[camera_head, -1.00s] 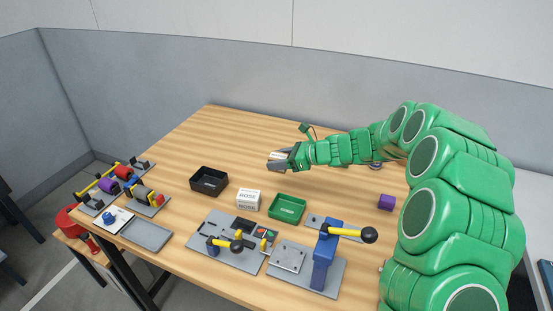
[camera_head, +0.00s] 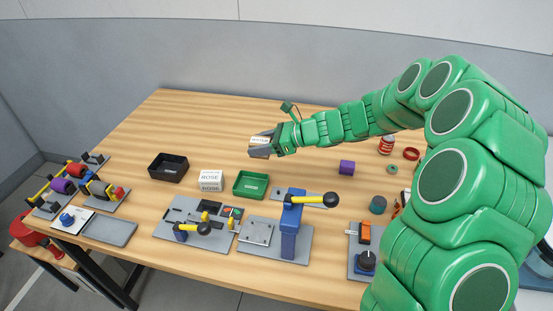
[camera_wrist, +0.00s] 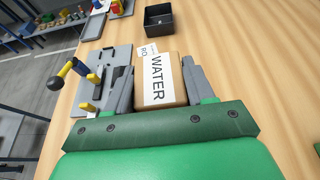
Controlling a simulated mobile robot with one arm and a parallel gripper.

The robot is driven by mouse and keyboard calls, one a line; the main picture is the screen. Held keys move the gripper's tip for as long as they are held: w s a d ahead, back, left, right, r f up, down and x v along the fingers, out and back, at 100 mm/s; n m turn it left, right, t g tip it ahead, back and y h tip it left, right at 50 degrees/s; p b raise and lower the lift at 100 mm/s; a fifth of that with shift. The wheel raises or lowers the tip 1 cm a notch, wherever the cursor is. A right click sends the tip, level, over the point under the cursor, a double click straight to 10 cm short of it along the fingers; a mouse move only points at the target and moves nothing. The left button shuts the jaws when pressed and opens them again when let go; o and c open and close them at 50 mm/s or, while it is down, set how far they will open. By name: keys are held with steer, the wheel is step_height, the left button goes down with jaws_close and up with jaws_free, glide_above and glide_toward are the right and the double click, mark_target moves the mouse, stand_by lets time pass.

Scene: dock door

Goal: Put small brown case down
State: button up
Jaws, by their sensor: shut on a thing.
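My gripper (camera_head: 262,147) is shut on the small brown case (camera_wrist: 158,96), which has a white label reading WATER. In the wrist view the case sits between the two grey fingers, and its far end hides part of the scene. In the head view the case (camera_head: 260,140) shows as a small pale block at the fingertips, over the back middle of the wooden table (camera_head: 150,120). It appears to be held above the tabletop; the gap is hard to judge.
A black bin (camera_head: 168,166), a white ROSE box (camera_head: 210,180) and a green tray (camera_head: 250,184) stand in front of the gripper. Fixtures with a blue post (camera_head: 290,225) line the front edge. The back left is clear.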

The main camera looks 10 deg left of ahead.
steer(key=s+d, duration=0.1)
steer(key=d, duration=0.9)
glide_above(283, 162)
steer(key=s, duration=0.2)
steer(key=shift+m+t, duration=0.3)
steer(key=shift+t, duration=0.1)
steer(key=f, duration=0.5)
steer(key=d+f, duration=0.1)
steer(key=f, duration=0.1)
steer(key=shift+f, duration=0.2)
steer(key=shift+w+a+f, duration=0.25)
steer(key=shift+w+f, duration=0.25)
steer(key=shift+f, duration=0.15)
steer(key=shift+w+a+f, duration=0.2)
steer(key=shift+w+f, duration=0.25)
steer(key=shift+f, duration=1.55)
steer(key=shift+f, duration=0.2)
steer(key=o, duration=1.1)
steer(key=shift+r, duration=0.1)
